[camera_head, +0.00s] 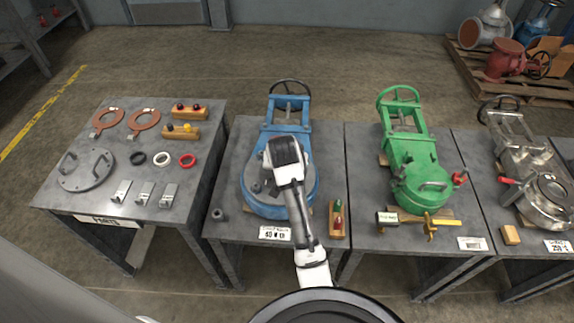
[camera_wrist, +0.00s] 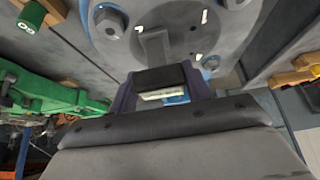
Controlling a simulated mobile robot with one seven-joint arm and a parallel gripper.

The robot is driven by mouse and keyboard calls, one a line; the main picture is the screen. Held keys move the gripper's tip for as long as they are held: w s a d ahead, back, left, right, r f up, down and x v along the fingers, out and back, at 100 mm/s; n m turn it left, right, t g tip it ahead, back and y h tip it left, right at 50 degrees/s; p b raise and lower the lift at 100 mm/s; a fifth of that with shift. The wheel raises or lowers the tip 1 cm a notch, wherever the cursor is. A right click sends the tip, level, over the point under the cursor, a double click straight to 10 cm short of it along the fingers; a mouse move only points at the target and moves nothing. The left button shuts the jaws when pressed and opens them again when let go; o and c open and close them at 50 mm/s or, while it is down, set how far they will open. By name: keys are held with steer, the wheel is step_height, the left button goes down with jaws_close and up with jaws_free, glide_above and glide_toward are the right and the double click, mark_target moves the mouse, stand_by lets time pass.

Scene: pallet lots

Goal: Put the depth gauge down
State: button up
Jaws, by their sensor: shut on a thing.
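My gripper (camera_wrist: 161,76) shows in the wrist view, shut on a small dark block with a pale strip, which I take to be the depth gauge (camera_wrist: 163,84). Its fingers stand on either side of it. A grey bar shows just beyond the block, over a round grey bolted face; I cannot tell whether it belongs to the gauge or touches the face. In the head view my wrist is over the blue valve (camera_head: 267,205) on the second table, and it hides the gripper and the gauge.
The left table (camera_head: 100,208) holds a grey round cover (camera_head: 86,170), rings, wooden blocks and several small metal pieces. A wooden block with red and green items (camera_head: 337,222) stands right of the blue valve.

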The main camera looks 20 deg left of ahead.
steer(key=o, duration=1.4)
steer(key=shift+f, duration=0.1)
steer(key=shift+r, duration=0.25)
steer(key=p+v, duration=0.2)
steer(key=v, duration=1)
steer(key=shift+f, duration=0.1)
